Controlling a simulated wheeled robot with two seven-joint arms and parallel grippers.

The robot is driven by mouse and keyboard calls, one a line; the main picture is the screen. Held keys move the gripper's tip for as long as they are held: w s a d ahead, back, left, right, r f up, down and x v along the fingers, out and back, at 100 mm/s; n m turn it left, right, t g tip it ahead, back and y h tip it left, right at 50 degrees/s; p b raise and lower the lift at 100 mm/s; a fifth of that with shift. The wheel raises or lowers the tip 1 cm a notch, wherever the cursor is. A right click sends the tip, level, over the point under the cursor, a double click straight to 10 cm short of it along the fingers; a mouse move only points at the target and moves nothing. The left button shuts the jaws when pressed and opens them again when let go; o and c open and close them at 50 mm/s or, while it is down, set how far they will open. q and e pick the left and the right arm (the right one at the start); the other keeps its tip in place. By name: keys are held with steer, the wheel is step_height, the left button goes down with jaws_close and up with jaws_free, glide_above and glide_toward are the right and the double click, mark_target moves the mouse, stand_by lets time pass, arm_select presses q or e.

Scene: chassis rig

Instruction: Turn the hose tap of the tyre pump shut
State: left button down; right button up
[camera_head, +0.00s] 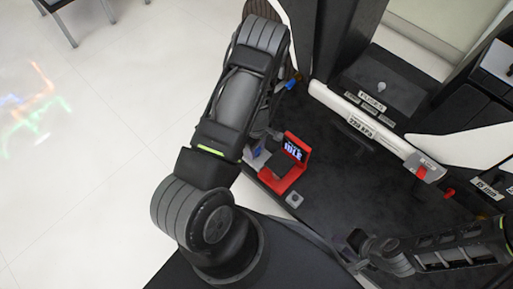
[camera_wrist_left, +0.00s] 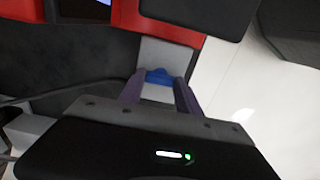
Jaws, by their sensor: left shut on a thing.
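The tyre pump (camera_head: 281,183) is a red unit with a dark screen reading "IDLE", on the dark surface beside my left arm. Its red body also shows along the top of the left wrist view (camera_wrist_left: 126,14). The hose tap (camera_wrist_left: 159,77) appears as a small blue piece in front of a grey block. My left gripper (camera_wrist_left: 160,88) is shut on the blue tap, one finger on each side. In the head view my left gripper (camera_head: 257,152) is mostly hidden by its own arm. My right gripper (camera_head: 362,243) is low at the right, away from the pump; its fingers are unclear.
A white bar (camera_head: 352,117) with labels crosses the dark surface beyond the pump. A blue-tipped item (camera_head: 291,85) stands near my left forearm. Red knobs (camera_head: 421,172) are at the right.

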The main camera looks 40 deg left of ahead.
mark_target(256, 151)
arm_select(q)
steer(key=c, duration=0.8)
jaws_free()
steer(key=shift+c, duration=0.2)
steer(key=shift+r, duration=0.1)
step_height(256, 151, up, 8)
steer(key=p, duration=0.2)
steer(key=shift+p, duration=0.4)
steer(key=shift+f, duration=0.2)
steer(key=shift+s, duration=0.1)
